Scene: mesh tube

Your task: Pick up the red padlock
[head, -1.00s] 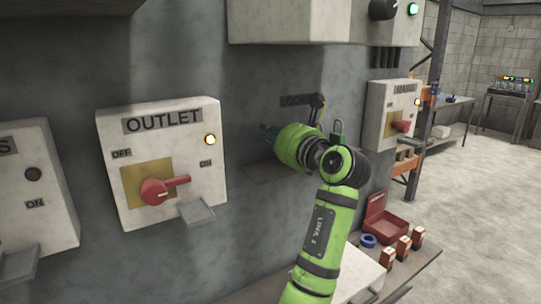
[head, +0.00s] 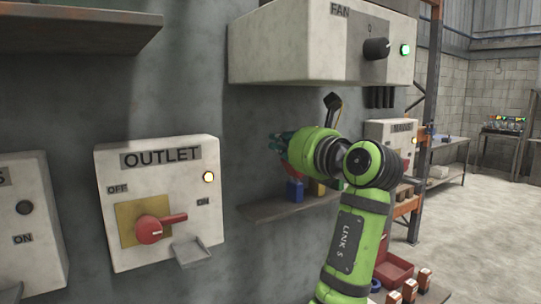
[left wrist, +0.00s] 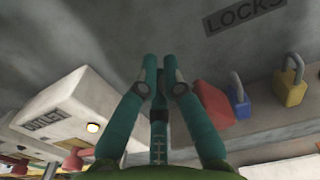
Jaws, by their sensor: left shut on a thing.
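My left gripper (head: 277,143), teal-fingered, is in front of the grey wall, above the wall shelf (head: 262,211). In the left wrist view my left gripper's (left wrist: 158,62) fingers are brought together. The red padlock (left wrist: 213,103) shows there just right of the fingers, tilted, its shackle hidden by them. The gripper appears shut on it. My right gripper is in neither view.
A yellow padlock (left wrist: 290,88) stands right of the blue one. The OUTLET box (head: 160,205) with its red handle is left of the shelf, and the FAN box (head: 290,52) overhangs above. A red open box (head: 393,270) is lower right. Open floor lies farther right.

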